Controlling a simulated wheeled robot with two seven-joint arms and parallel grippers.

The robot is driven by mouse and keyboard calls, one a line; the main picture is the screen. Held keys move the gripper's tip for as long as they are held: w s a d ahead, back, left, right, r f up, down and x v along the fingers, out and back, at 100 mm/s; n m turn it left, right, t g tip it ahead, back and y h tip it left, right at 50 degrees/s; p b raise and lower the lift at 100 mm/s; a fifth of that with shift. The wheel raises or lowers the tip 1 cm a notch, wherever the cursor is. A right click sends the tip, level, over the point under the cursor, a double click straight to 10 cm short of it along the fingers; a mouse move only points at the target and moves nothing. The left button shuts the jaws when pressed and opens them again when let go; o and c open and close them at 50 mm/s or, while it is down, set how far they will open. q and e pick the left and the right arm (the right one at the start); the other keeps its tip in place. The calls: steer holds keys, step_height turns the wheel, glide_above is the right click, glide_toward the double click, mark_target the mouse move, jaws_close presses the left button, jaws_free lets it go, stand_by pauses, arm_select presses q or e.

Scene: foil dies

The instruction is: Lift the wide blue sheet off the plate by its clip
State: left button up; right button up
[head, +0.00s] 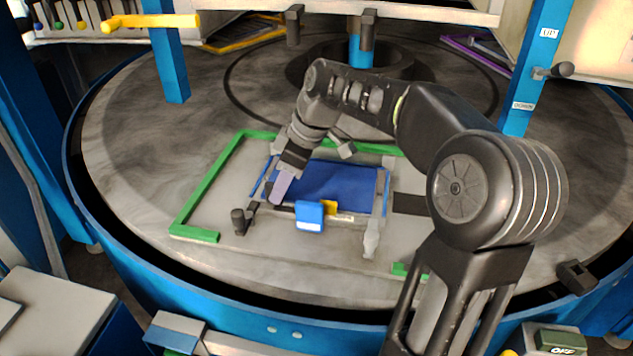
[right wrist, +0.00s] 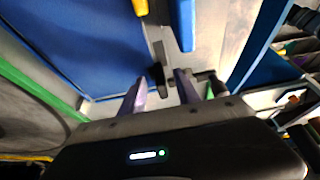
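The wide blue sheet (head: 335,182) lies flat inside the green corner frame on the grey plate (head: 213,196). It fills the upper left of the right wrist view (right wrist: 75,45). A blue clip (head: 310,216) sits at the sheet's front edge beside a small yellow part (head: 329,207); the clip also shows at the top of the right wrist view (right wrist: 183,22). My right gripper (head: 280,191) is over the sheet's left front corner, left of the clip. Its fingers (right wrist: 160,92) are apart, with the clip beyond them. My left gripper is not in view.
Green strips (head: 205,183) border the plate on the large round table (head: 125,130). A dark clamp (head: 239,221) stands at the front left, and a pale clamp (head: 371,240) at the front right. Blue posts (head: 170,55) and an overhead beam stand behind.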

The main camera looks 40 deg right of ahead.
steer(key=shift+w+a+f, duration=0.15)
steer(key=shift+f, duration=0.35)
steer(key=shift+c, duration=0.5)
jaws_close()
stand_by(0.9)
